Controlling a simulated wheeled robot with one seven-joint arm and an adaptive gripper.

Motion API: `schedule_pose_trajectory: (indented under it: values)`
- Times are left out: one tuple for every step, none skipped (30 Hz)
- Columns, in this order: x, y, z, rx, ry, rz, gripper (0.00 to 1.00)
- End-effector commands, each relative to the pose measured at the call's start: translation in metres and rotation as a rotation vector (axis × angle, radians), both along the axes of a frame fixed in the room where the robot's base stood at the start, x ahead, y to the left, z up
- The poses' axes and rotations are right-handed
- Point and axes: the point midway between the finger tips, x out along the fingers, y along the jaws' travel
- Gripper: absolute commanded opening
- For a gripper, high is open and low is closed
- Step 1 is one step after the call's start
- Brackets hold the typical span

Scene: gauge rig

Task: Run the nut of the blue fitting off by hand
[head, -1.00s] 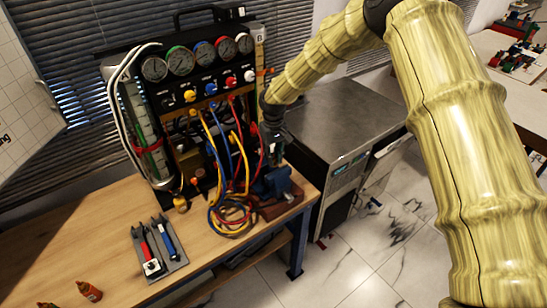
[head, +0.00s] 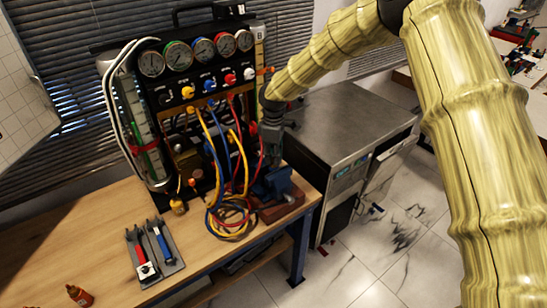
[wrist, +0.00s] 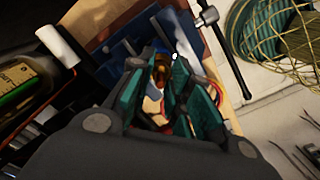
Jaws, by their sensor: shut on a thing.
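My gripper (wrist: 163,82) has its teal fingers closed around a small brass piece (wrist: 160,68), which looks like the nut of the blue fitting. A pale blue part (wrist: 153,104) shows between the fingers. The fingers hide most of the fitting, so I cannot tell how the nut sits on its thread. In the head view my gripper (head: 271,148) points down, just above the blue vise (head: 276,184) at the table's right end. The vise also shows in the wrist view (wrist: 120,52), just beyond the fingertips.
Coiled blue, yellow and red hoses (head: 230,215) lie left of the vise. The gauge panel (head: 205,75) stands behind. A grey tool tray (head: 173,268) and an orange bottle (head: 78,294) are at the front. A metal cabinet (head: 350,125) stands close on the right.

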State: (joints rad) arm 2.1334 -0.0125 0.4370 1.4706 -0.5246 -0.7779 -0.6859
Motion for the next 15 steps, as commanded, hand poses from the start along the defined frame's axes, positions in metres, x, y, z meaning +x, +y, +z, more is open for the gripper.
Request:
schedule_pose_trajectory:
  values:
    - [-0.0006, -0.0012, -0.0019, -0.001, 0.002, 0.043, 0.00]
    - [-0.0005, -0.0014, -0.0019, -0.001, 0.002, 0.072, 0.00]
    - [-0.0004, -0.0017, -0.0019, -0.001, 0.002, 0.109, 0.00]
    - [-0.0004, -0.0017, -0.0018, -0.001, 0.002, 0.138, 0.00]
    - [-0.0005, -0.0018, -0.0017, -0.001, 0.002, 0.166, 0.00]
    - [-0.0005, -0.0018, -0.0017, -0.001, 0.002, 0.204, 0.00]
    - [-0.0004, -0.0017, -0.0016, -0.001, 0.002, 0.233, 0.00]
    - [-0.0005, -0.0016, -0.0016, -0.001, 0.002, 0.261, 0.00]
    - [-0.0005, -0.0015, -0.0015, -0.001, 0.002, 0.300, 0.00]
    - [-0.0005, -0.0014, -0.0015, -0.001, 0.002, 0.328, 0.00]
    - [-0.0004, -0.0013, -0.0015, -0.001, 0.002, 0.355, 0.00]
    - [-0.0004, -0.0012, -0.0014, -0.001, 0.002, 0.392, 0.00]
    - [-0.0004, -0.0012, -0.0014, -0.001, 0.002, 0.418, 0.00]
    - [-0.0004, -0.0012, -0.0014, 0.000, 0.002, 0.445, 0.00]
    - [-0.0004, -0.0013, -0.0014, 0.000, 0.002, 0.478, 0.00]
